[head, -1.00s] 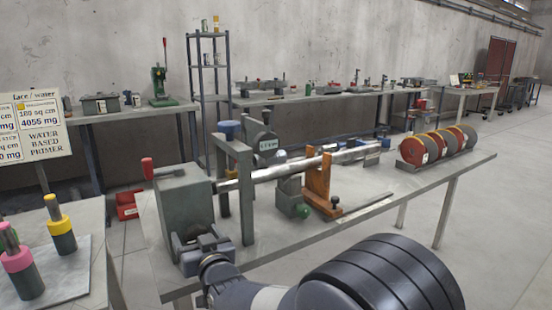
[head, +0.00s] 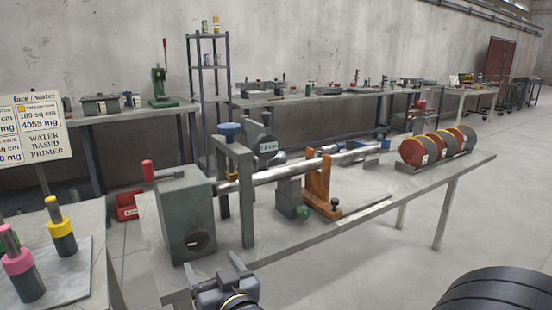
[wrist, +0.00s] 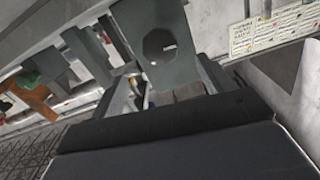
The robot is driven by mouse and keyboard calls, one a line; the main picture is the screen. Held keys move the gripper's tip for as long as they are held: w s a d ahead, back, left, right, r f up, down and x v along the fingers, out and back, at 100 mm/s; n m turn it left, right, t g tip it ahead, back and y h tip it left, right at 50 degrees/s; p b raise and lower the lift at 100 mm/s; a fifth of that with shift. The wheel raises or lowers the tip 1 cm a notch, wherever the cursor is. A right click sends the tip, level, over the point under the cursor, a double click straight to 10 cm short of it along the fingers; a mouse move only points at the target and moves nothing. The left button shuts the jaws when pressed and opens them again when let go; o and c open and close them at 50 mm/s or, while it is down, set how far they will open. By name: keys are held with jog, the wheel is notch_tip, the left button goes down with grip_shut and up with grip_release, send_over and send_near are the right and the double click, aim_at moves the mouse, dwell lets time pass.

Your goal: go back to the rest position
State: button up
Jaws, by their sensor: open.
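My gripper (head: 222,274) is at the bottom centre of the head view, in front of the grey block of the auger positioner (head: 187,212). Its two jaws stand apart, with nothing seen between them.
The bench (head: 350,225) carries the positioner and a rack of red discs (head: 430,150) at its right end. Pink and yellow capped cylinders (head: 20,275) stand on a left table near a printed sign (head: 35,130).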

aim_at(199, 241)
jog(key=x, duration=1)
jog(key=shift+w+a+b, duration=0.2)
jog(key=shift+b, duration=0.15)
jog(key=shift+w+a+r+p, duration=0.1)
jog(key=shift+w+r+p, duration=0.1)
jog(key=shift+p, duration=0.35)
jog(key=shift+n+p, duration=0.9)
jog(key=n+p, duration=0.4)
jog(key=p, duration=0.1)
jog(key=shift+p, duration=0.35)
jog(key=n+p, duration=0.6)
jog(key=p, duration=0.3)
jog(key=shift+s+n, duration=0.1)
jog(key=shift+n, duration=0.2)
jog(key=v, duration=0.3)
jog(key=b+v, duration=0.1)
jog(key=v, duration=0.2)
jog(key=shift+f+b, duration=0.25)
jog(key=shift+b, duration=0.05)
jog(key=shift+s+d, duration=0.2)
jog(key=shift+d, duration=0.05)
jog(key=shift+d, duration=0.1)
